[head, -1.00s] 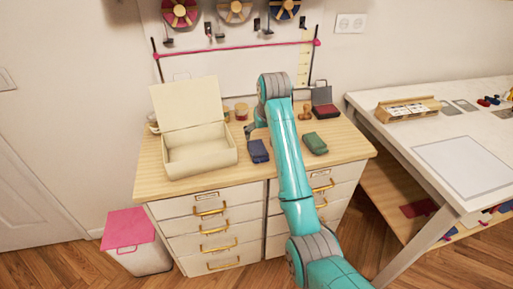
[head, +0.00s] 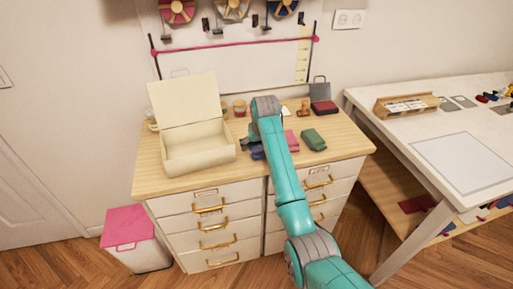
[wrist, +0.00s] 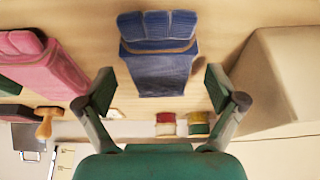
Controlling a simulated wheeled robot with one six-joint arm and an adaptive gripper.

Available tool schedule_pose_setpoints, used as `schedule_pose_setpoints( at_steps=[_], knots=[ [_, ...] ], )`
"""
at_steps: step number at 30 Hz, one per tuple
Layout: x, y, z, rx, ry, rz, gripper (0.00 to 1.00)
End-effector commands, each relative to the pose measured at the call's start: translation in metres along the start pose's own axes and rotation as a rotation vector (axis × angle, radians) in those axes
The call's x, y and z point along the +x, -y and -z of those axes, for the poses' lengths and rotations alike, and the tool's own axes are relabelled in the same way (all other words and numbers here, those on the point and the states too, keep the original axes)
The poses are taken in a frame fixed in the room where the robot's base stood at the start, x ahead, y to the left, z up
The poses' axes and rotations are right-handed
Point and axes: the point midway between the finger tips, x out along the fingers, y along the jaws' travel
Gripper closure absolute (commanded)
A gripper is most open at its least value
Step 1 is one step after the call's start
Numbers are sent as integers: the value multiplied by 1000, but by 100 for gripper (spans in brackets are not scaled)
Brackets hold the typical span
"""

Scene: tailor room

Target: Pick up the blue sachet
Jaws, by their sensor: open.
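The blue sachet (head: 257,154) lies on the wooden top of the drawer cabinet, just right of the cream box, partly hidden by my arm in the head view. In the wrist view the blue sachet (wrist: 157,70) is in the upper middle, with its folded top band showing. My gripper (wrist: 160,88) is open and empty. Its two fingers stand apart to the left and right of the sachet's lower end in the picture. I cannot tell how far above the top they are.
An open cream box (head: 199,150) stands close on the left; its wall fills the right of the wrist view. A pink sachet (wrist: 45,62) and a green sachet (head: 313,139) lie on the other side. Small jars (head: 240,108), a wooden stamp (head: 303,108) and a dark case stand behind.

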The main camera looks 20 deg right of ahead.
Motion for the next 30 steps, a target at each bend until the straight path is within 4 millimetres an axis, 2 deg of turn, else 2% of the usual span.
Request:
schedule_pose_setpoints(
  at_steps=[7, 12, 15, 24, 30],
  knots=[
    [2, 0, 0, 0, -1, 0, 6],
    [2, 0, 0, 0, -1, 0, 49],
    [2, 0, 0, 0, 0, 0, 71],
    [0, 0, 1, 0, 0, 0, 71],
    [-22, 0, 10, 0, -3, 0, 71]
  ],
)
